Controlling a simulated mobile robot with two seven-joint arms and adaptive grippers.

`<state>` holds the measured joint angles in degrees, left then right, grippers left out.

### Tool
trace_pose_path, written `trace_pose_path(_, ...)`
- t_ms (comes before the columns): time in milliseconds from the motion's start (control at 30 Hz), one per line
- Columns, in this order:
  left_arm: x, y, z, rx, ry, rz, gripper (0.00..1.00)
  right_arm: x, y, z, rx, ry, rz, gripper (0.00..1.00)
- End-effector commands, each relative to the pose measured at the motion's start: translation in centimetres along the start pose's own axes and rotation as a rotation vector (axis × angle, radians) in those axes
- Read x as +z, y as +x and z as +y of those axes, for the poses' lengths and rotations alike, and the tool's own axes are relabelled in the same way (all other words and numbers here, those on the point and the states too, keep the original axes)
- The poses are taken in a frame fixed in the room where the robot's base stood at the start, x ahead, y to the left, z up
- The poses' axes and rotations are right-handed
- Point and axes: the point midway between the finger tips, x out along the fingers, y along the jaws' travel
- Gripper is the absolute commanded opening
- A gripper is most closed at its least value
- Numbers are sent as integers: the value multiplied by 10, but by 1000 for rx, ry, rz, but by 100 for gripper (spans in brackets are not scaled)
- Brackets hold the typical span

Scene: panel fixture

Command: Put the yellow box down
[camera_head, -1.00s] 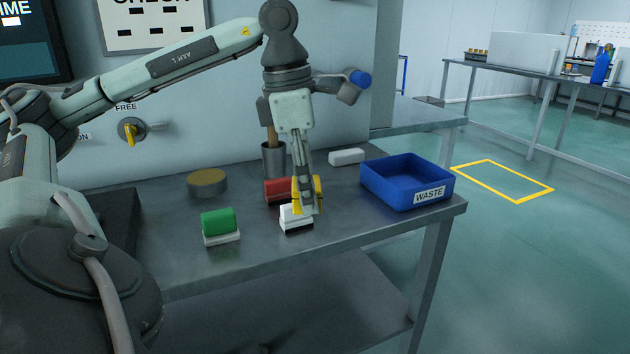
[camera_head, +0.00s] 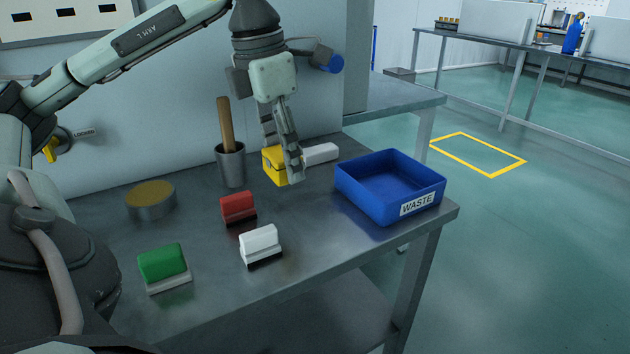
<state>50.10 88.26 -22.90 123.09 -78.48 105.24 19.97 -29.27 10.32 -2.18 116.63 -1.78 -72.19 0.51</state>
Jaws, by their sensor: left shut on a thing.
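The yellow box (camera_head: 274,168) is in my left gripper (camera_head: 284,161), over the back part of the grey metal table (camera_head: 320,236). The fingers point down and are shut on the box, and one finger covers part of its right side. The box looks low over the table, but I cannot tell whether its underside touches. It is just in front of and left of a white bar (camera_head: 321,153). My right gripper is not in view.
A metal cup with a wooden handle (camera_head: 231,165) stands left of the box. Red (camera_head: 238,207), white (camera_head: 260,243) and green (camera_head: 162,262) blocks sit nearer the front. A round tin (camera_head: 151,200) is at left. The blue WASTE bin (camera_head: 374,211) is at right.

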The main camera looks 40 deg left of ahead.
Motion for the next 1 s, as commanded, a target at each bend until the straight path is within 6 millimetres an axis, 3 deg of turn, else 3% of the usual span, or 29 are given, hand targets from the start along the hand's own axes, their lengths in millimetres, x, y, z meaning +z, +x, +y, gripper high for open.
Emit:
trace_pose_path(100, 27, 17, -8, -7, 7, -2, 19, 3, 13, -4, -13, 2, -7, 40)
trace_pose_path(333, 58, 46, -11, -3, 1, -2, 19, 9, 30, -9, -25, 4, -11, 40)
trace_pose_path(467, 62, 54, -12, 0, 0, 0, 19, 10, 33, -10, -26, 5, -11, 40)
trace_pose_path(733, 56, 89, -11, 2, -1, 1, 19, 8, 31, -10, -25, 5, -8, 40)
trace_pose_path(1000, 56, 91, -12, 1, 0, -2, 19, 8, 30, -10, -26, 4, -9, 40)
